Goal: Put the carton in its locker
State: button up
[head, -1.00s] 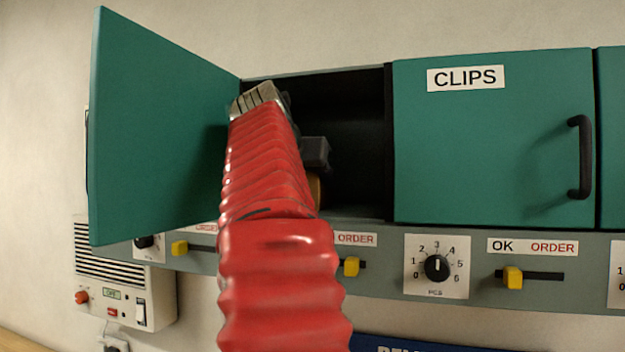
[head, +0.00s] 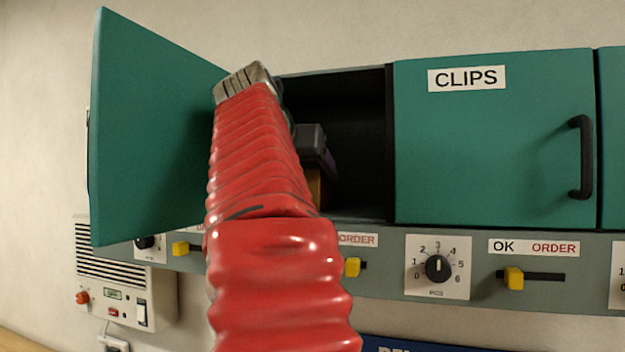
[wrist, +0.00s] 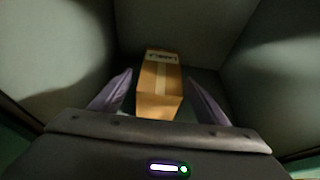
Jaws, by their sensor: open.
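The carton (wrist: 160,88) is a brown box with a pale strip and a white label, standing inside the open locker (head: 352,140) in the wrist view. A small brown part of the carton (head: 316,187) shows in the head view beside my red arm. My gripper (wrist: 160,95) is open, with one purple finger on each side of the carton and visible gaps between. In the head view my gripper is mostly hidden behind my arm at the locker opening. The locker's green door (head: 150,130) stands open to the left.
A shut green locker labelled CLIPS (head: 490,140) with a black handle adjoins on the right. Below runs a grey panel with a dial (head: 437,268) and yellow sliders (head: 513,279). A white wall unit (head: 125,290) hangs at lower left. The locker's right part looks empty.

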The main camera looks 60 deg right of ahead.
jog(key=v, duration=0.8)
jog(key=shift+a, duration=0.1)
dwell(0.6)
